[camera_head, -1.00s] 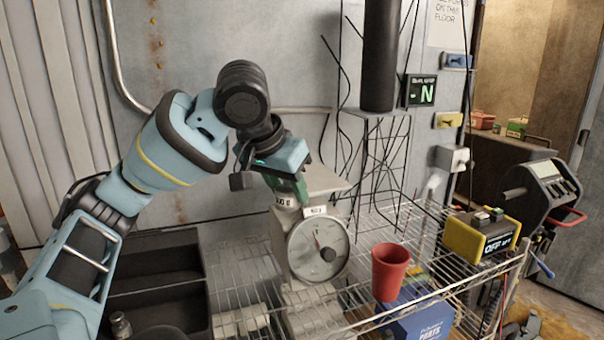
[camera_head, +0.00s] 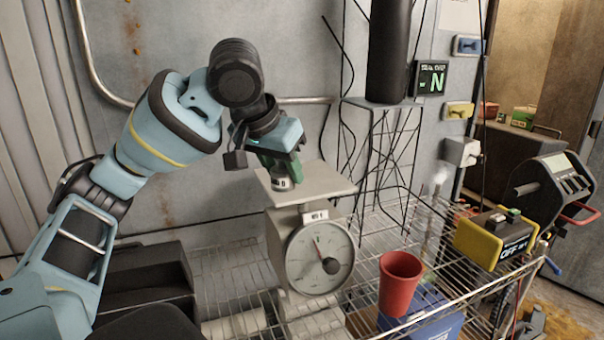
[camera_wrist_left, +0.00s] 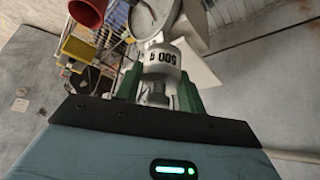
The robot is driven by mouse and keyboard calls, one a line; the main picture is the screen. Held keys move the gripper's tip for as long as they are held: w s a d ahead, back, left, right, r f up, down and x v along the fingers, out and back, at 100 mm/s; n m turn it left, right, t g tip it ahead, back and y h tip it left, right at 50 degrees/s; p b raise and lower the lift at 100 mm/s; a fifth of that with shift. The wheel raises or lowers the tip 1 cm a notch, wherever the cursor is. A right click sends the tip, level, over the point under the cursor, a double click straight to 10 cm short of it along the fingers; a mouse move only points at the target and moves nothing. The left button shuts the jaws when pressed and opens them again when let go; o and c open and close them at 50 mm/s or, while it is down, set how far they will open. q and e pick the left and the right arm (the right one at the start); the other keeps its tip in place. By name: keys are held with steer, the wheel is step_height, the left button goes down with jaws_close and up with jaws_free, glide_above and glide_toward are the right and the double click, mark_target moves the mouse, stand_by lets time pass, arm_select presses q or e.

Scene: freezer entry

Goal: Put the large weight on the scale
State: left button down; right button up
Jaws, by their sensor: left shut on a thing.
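My left gripper (camera_head: 281,172) has green fingers and is shut on the large weight (camera_head: 281,184), a pale cylinder. In the left wrist view the weight (camera_wrist_left: 160,62) shows a "500 g" label between the green fingers (camera_wrist_left: 158,90). The scale (camera_head: 318,252) is a grey dial scale with a flat square pan (camera_head: 325,184) on top. The weight is at the left part of the pan in the head view. I cannot tell whether its base touches the pan. The scale's dial (camera_wrist_left: 150,18) also shows in the left wrist view. My right gripper is not in view.
The scale stands on a wire rack (camera_head: 400,215). A red cup (camera_head: 399,285) stands right of it, with a blue box (camera_head: 436,315) below. A yellow-and-black device (camera_head: 494,240) sits farther right. A black cylinder (camera_head: 388,50) stands on a wire stand behind.

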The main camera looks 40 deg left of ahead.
arm_select(q)
steer(key=w+a, duration=0.2)
steer(key=w, duration=0.2)
steer(key=w+a+f, duration=0.1)
steer(key=w+a, duration=0.2)
steer(key=w, duration=0.2)
steer(key=w+a, duration=0.2)
steer(key=w, duration=0.3)
steer(key=shift+a+f, duration=0.15)
steer(key=shift+a, duration=0.05)
steer(key=shift+f, duration=1.75)
steer(key=shift+f, duration=0.1)
